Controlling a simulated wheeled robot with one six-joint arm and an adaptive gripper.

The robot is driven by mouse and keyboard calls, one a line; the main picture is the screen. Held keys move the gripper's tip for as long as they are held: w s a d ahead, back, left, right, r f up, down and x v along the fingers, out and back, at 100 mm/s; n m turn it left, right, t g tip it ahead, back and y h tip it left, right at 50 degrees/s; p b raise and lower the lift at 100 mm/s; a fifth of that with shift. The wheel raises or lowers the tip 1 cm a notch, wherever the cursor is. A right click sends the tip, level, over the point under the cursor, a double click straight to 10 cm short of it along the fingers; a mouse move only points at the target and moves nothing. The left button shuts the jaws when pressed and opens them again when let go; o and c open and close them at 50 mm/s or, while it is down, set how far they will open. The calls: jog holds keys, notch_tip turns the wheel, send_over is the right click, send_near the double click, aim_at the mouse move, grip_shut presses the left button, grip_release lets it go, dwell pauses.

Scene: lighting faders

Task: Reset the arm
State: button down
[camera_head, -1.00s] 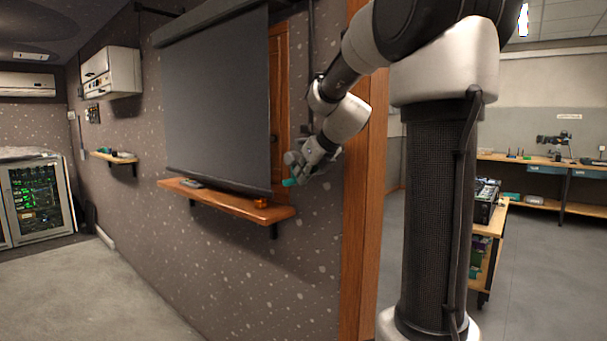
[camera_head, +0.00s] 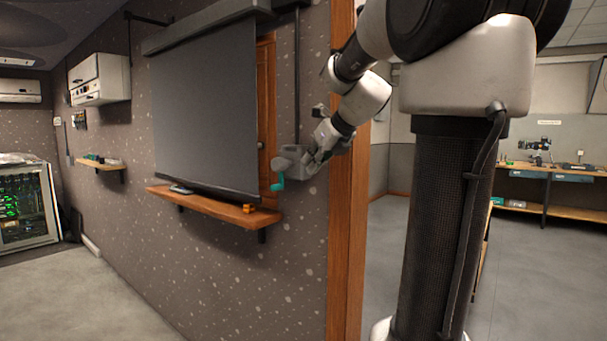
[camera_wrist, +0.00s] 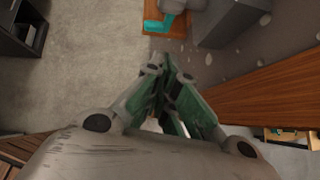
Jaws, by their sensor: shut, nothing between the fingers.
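My gripper (camera_head: 316,157) is at the end of my raised arm, beside the wooden door frame. It is shut with nothing in it; its green-grey fingers (camera_wrist: 170,62) fill the middle of the wrist view. In the head view it overlaps a grey wall box (camera_head: 291,160) with a teal crank handle (camera_head: 278,178). In the wrist view the teal handle (camera_wrist: 154,24) lies beyond the fingertips with a visible gap. Part of the grey box is hidden behind my gripper in the head view.
A dark pull-down screen (camera_head: 205,105) hangs above a wooden shelf (camera_head: 215,207) on the speckled wall. The wooden door frame (camera_head: 346,230) stands close to my arm. A white wall cabinet (camera_head: 100,80) and a server rack (camera_head: 27,205) are at the left. The left floor is clear.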

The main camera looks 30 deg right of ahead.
jog(key=s+a+f+n+g, duration=0.1)
jog(key=s+a+f+n, duration=0.2)
jog(key=s+f+n, duration=0.2)
jog(key=s+a+f+n+g+h, duration=0.1)
jog(key=s+f+n, duration=0.4)
jog(key=s+n, duration=0.6)
jog(key=s+a+f+n+g, duration=0.2)
jog(key=s+n, duration=0.7)
jog(key=n, duration=0.9)
notch_tip(320, 180, down, 4)
jog(key=a, duration=0.2)
jog(key=shift+a+r+g, duration=0.2)
jog(key=shift+a+g, duration=0.2)
